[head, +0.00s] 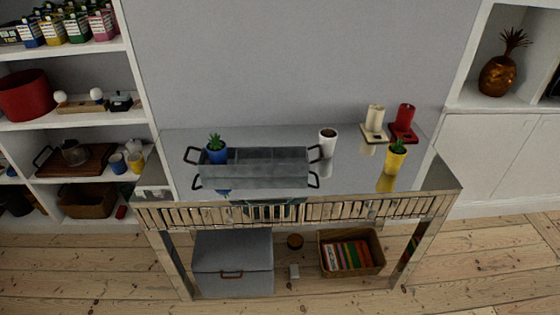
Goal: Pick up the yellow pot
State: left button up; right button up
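The yellow pot (396,160) holds a small green plant and stands upright on the right part of a shiny, mirror-like console table (350,178). Its reflection shows in the tabletop just below it. The pot is in front of the red candle and close to the table's right side. Neither of my grippers is in the head view.
A grey tray (262,177) with black handles is on the table's left half, with a blue pot (216,156) at its left end. A white cup (327,142), a cream candle (375,118) and a red candle (404,120) stand nearby. Shelves flank the table.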

aim_at(397, 153)
jog(key=i+j, duration=0.15)
jog(key=i, duration=0.35)
jog(key=i+j, duration=0.15)
jog(key=i, duration=0.35)
jog(key=i+j, duration=0.15)
jog(key=i, duration=0.35)
